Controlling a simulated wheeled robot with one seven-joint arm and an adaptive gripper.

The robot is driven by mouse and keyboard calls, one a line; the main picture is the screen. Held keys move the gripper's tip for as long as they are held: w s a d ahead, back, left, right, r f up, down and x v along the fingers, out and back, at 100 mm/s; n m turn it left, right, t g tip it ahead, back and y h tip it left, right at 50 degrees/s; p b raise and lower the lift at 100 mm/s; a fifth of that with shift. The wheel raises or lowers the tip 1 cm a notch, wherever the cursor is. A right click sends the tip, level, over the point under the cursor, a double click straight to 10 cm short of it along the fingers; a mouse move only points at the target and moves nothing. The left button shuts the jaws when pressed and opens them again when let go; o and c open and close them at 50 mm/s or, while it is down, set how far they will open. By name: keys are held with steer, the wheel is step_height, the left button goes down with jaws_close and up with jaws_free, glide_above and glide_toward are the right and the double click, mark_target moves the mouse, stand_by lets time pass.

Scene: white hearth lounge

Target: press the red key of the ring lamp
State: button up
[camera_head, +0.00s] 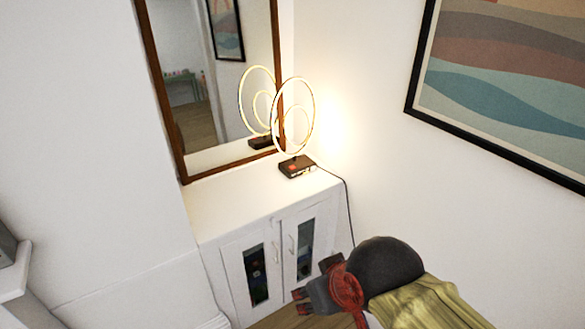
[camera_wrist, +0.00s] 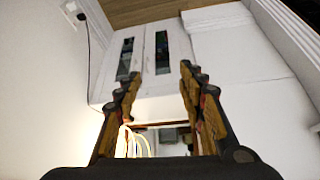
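The ring lamp (camera_head: 297,167) stands on the right part of the white cabinet top, in front of the mirror. Its glowing rings stand upright on a dark base, and the red key (camera_head: 293,168) shows on the base's front. My gripper (camera_head: 312,285) is low in front of the cabinet doors, below and apart from the lamp. In the wrist view my gripper (camera_wrist: 160,78) has its fingers spread, with nothing between the tips. The lit lamp rings (camera_wrist: 135,143) show low in that upside-down view, partly hidden by a finger; the red key cannot be made out there.
The white cabinet (camera_head: 235,213) has two glass-panelled doors with handles. A framed mirror (camera_head: 222,90) stands behind the lamp and reflects it. A dark cord (camera_head: 350,212) hangs at the cabinet's right. The cabinet top left of the lamp is clear. A framed picture (camera_head: 500,75) hangs at right.

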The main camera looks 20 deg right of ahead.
steer(key=shift+c, duration=0.9)
